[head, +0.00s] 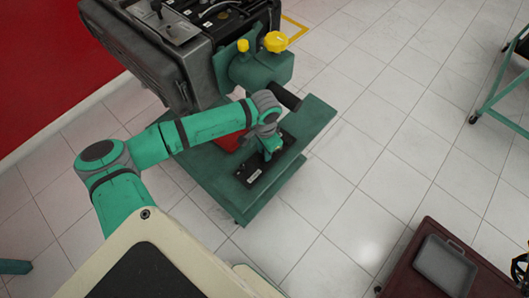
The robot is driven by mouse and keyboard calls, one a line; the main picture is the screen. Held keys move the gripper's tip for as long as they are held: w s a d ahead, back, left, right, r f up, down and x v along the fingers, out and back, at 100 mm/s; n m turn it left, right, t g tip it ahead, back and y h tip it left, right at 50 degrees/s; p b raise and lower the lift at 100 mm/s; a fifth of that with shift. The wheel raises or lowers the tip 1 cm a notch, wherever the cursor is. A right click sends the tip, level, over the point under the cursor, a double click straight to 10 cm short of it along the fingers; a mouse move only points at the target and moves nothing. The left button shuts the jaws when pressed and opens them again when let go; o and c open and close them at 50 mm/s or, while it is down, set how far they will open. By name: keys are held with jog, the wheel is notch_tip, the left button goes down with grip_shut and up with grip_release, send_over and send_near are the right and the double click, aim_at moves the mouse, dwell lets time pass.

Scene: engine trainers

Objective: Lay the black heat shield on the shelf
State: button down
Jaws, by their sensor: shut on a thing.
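My gripper (269,155) reaches down over the teal shelf (311,122) at the foot of the engine trainer. It is shut on a dark piece that I take to be the black heat shield (283,143); the fingers and wrist hide part of it. A black box-like part with a small white label (254,174) shows just below and left of the fingers. I cannot tell whether it is separate from the held piece, or whether the held piece touches the shelf.
The engine (165,50) with a teal part and yellow caps (275,42) stands above the shelf. A red part (229,141) sits behind my forearm. A dark red cart (425,238) with a grey tray (444,268) is at lower right. Tiled floor between is clear.

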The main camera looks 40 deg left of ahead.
jog(key=shift+f, duration=0.95)
jog(key=shift+f, duration=0.15)
jog(key=c, duration=1.5)
grip_release()
notch_tip(320, 180, up, 12)
jog(key=shift+r, duration=0.15)
jog(key=shift+w, duration=0.1)
